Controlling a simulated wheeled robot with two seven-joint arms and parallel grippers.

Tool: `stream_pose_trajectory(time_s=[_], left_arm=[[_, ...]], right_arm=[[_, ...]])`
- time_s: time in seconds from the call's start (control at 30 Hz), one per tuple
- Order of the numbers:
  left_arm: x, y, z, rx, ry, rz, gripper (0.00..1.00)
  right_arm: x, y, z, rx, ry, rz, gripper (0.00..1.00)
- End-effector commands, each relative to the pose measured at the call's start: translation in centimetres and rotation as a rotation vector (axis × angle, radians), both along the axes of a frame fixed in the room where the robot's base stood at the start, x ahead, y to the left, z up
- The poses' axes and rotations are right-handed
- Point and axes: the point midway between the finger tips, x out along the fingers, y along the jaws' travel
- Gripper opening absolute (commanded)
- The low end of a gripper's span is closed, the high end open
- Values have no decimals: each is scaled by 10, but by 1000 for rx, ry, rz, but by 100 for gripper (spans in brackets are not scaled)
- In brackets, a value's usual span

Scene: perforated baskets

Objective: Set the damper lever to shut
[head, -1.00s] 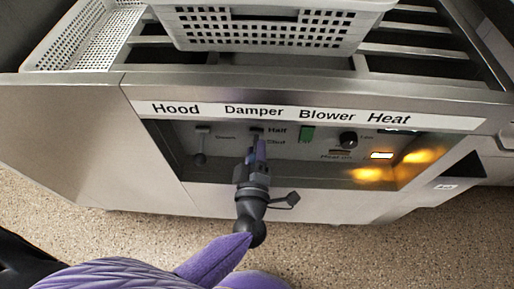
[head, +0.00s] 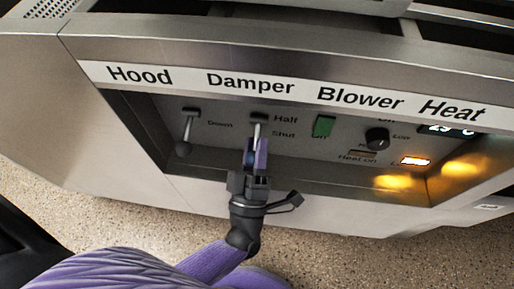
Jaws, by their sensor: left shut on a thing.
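The damper lever (head: 259,121) is on the recessed control panel, under the printed word "Damper". Its pale shaft hangs down from a dark pivot, and labels "Half" and "Shut" (head: 284,134) stand to its right. My left gripper (head: 256,150) reaches up from below and is shut on the lower part of the lever. The fingers hide the lever's lower end. The lever points downward, but I cannot tell exactly which mark it is at. My right gripper is not in view.
The hood lever (head: 186,135) hangs to the left of the damper lever. A green blower switch (head: 323,126), a black knob (head: 377,138) and a lit heat indicator (head: 415,161) are to the right. The panel's overhanging top edge lies above. Speckled floor is below.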

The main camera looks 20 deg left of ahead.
Motion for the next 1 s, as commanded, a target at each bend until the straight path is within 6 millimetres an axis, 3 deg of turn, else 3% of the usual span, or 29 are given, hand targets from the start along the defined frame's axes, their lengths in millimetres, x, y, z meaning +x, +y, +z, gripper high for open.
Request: stream_pose_trajectory(time_s=[0.4,0.43,0.57,0.6,1.0], left_arm=[[0,0,-2,4,-3,0,0],[0,0,-2,4,-3,0,45],[0,0,-2,3,-4,1,72],[0,0,-2,3,-4,1,76],[2,1,-5,3,-4,1,76]], right_arm=[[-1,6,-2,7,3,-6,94],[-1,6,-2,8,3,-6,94],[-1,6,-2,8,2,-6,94],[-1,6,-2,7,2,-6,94],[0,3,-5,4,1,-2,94]])
